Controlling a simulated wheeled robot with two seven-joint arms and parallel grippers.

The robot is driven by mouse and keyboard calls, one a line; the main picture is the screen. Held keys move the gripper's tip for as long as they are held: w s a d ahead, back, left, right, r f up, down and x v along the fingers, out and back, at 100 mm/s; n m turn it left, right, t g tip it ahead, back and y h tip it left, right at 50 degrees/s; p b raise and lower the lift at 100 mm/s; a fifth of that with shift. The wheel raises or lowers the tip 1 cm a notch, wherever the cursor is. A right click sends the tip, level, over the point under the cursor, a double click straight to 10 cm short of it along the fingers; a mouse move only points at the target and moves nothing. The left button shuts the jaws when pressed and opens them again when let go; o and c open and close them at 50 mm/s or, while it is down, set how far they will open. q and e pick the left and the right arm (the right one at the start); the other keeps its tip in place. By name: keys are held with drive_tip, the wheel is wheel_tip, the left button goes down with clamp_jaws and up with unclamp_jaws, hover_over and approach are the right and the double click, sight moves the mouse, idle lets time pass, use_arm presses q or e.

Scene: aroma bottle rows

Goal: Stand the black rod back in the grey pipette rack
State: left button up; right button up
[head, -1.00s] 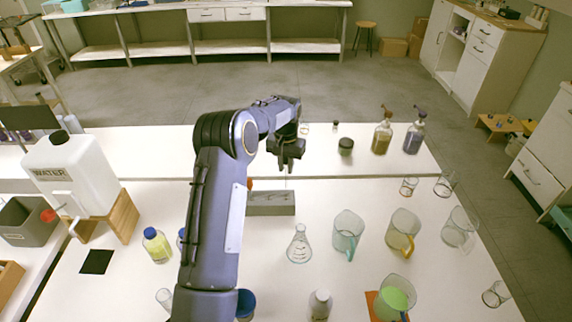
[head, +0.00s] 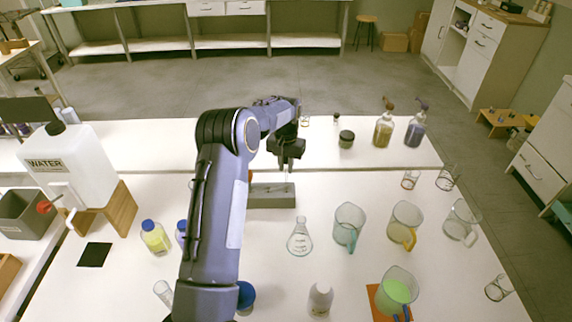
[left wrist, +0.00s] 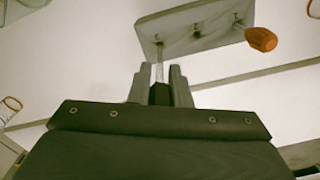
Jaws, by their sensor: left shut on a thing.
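My left gripper (head: 287,157) is above the far edge of the near table, just behind and above the grey rack. In the left wrist view it (left wrist: 160,88) is shut on the black rod (left wrist: 160,94), whose black part sits between the fingers, with a thin pale shaft reaching toward the rack. The grey rack (head: 271,196) is a low block on the white table, left of the conical flask. In the left wrist view the rack (left wrist: 175,49) shows small holes, and an orange-handled tool (left wrist: 260,39) stands in one. The rod's tip appears near the rack's edge; contact is unclear. My right gripper is out of view.
A conical flask (head: 300,238) stands right of the rack, with a teal-handled beaker (head: 348,226) beyond it. A dark-lidded jar (head: 346,139) and two pump bottles stand on the far table. A yellow bottle (head: 154,238) and a water jug (head: 72,168) are left of my arm.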

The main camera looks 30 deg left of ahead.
sight(286, 177)
use_arm(q)
drive_tip(key=shift+f+b, duration=0.3)
drive_tip(key=shift+f, duration=0.2)
idle(0.5)
drive_tip(key=shift+f+b, duration=0.85)
drive_tip(key=shift+f, duration=0.5)
drive_tip(key=shift+f, duration=0.15)
drive_tip(key=shift+f+b, duration=0.6)
drive_tip(key=shift+f, duration=0.2)
drive_tip(key=shift+f, duration=0.15)
drive_tip(key=o, duration=0.9)
